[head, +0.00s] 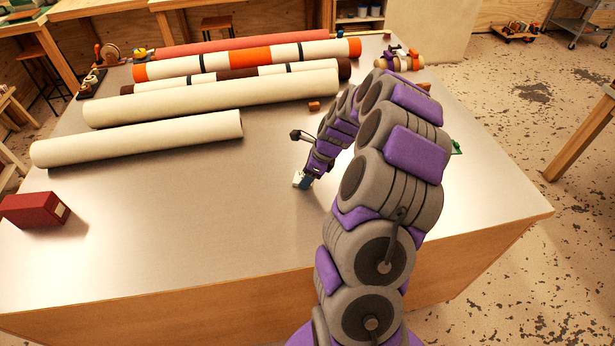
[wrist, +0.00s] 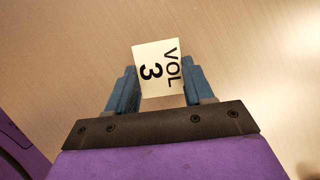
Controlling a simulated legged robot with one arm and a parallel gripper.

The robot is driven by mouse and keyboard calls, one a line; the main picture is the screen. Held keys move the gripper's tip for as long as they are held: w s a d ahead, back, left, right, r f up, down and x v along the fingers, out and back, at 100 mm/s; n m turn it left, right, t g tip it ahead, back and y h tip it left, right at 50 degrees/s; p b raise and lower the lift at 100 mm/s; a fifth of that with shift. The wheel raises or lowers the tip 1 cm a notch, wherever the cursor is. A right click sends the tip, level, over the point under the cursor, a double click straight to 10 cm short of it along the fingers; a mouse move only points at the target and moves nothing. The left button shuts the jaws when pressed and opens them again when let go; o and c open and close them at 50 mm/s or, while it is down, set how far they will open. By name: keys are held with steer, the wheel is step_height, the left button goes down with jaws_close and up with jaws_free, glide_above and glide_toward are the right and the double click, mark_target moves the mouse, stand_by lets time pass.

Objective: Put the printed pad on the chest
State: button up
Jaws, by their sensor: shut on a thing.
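The printed pad (wrist: 156,62) is a small white block marked "VOL 3" in black. My gripper (wrist: 159,78) is shut on it, with a blue finger on each side. In the head view the pad (head: 299,180) is a small pale shape at the end of my gripper (head: 306,180), over the middle of the metal-topped table. I cannot tell whether it touches the table. A dark red box (head: 30,211) with a pale label stands at the table's left edge. It may be the chest, but I cannot be sure. My gripper is well to its right.
Several long rolls lie across the back left of the table (head: 190,240), the nearest a cream roll (head: 140,139). A small orange block (head: 314,106) lies near their right ends. The tabletop between the red box and my gripper is clear.

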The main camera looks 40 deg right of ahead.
mark_target(296, 183)
steer(key=o, duration=0.7)
steer(key=a, duration=0.3)
steer(key=shift+w+a, duration=0.1)
steer(key=shift+a, duration=0.1)
steer(key=shift+o, duration=0.8)
steer(key=shift+a+r, duration=0.1)
steer(key=shift+a, duration=0.1)
steer(key=shift+o, duration=0.7)
steer(key=shift+d+f, duration=0.2)
steer(key=shift+d, duration=0.95)
steer(key=shift+a+r, duration=0.1)
steer(key=shift+a, duration=0.3)
steer(key=shift+d, duration=0.1)
steer(key=p+v, duration=0.2)
steer(key=v, duration=1)
